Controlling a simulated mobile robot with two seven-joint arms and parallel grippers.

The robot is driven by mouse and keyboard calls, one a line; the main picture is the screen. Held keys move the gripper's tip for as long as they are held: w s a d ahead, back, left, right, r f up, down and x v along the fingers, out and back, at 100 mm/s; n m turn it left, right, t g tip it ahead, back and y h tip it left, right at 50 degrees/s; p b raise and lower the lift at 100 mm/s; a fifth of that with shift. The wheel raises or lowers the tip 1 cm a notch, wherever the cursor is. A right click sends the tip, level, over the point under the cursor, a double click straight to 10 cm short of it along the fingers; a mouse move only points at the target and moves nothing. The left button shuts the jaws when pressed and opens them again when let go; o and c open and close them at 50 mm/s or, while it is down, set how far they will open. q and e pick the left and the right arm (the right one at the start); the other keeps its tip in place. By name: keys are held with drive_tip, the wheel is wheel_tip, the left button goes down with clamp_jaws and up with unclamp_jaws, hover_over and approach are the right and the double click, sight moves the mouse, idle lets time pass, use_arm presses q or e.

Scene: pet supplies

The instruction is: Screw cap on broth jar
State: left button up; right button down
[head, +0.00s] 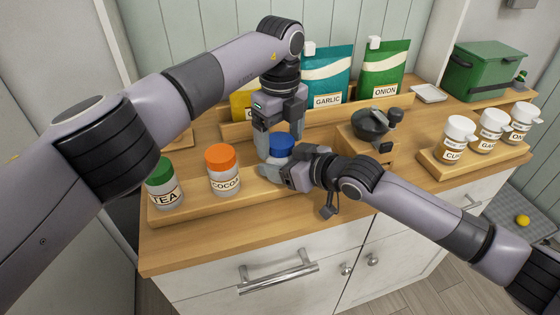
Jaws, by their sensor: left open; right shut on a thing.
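A blue cap (281,144) sits at the top of a jar on the wooden rack, between my two grippers. The jar's body and label are almost fully hidden, so I cannot read whether it is the broth jar or tell how far the cap is threaded. My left gripper (279,133) points down from above, open, with its fingers around the cap area. My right gripper (282,170) comes in from the right, low at the rack, and is shut on the jar below the cap.
A green-capped TEA jar (164,184) and an orange-capped COCOA jar (223,170) stand left on the rack (195,212). A dark grinder (370,125) is to the right. GARLIC (327,74) and ONION (384,69) pouches stand behind. White-capped jars (459,139) are far right.

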use_arm(q)
drive_tip(key=c, duration=1.1)
drive_tip(key=m, duration=0.6)
drive_tip(key=shift+m, duration=0.3)
drive_tip(key=o, duration=1.2)
drive_tip(key=shift+r, duration=2.25)
drive_tip(key=shift+c, duration=0.5)
